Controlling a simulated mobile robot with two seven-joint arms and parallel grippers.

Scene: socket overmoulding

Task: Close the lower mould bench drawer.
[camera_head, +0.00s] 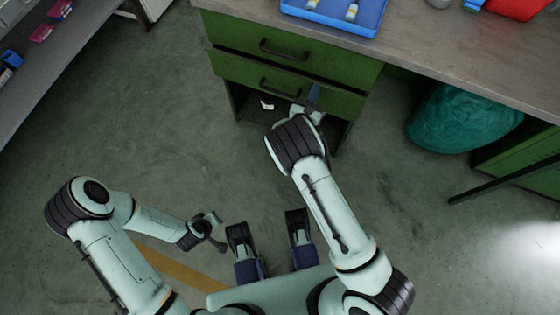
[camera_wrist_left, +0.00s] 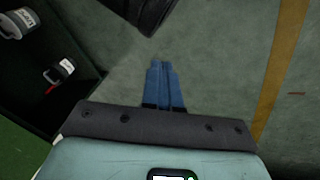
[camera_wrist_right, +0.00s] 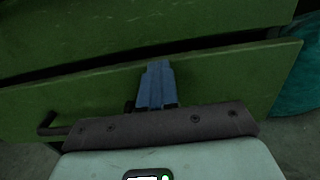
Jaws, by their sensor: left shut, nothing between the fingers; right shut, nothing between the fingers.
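The lower drawer (camera_head: 235,72) is the second green front of the bench, below the upper drawer (camera_head: 240,35). Its dark bar handle (camera_head: 280,88) also shows in the right wrist view (camera_wrist_right: 50,126). A dark gap runs above the lower front in the right wrist view, and its right edge stands free there. The drawer's inside is hidden. My right gripper (camera_wrist_right: 157,72) is shut and empty, in front of the lower front, right of the handle; I cannot tell if it touches. My left gripper (camera_wrist_left: 160,66) is shut and empty, low over the floor, away from the drawer.
Below the drawers is an open space with a white-labelled can (camera_head: 266,104); cans also show in the left wrist view (camera_wrist_left: 60,70). A blue tray (camera_head: 340,22) sits on the benchtop (camera_head: 430,50). A teal sack (camera_head: 455,120) stands right. The floor left of the bench is clear.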

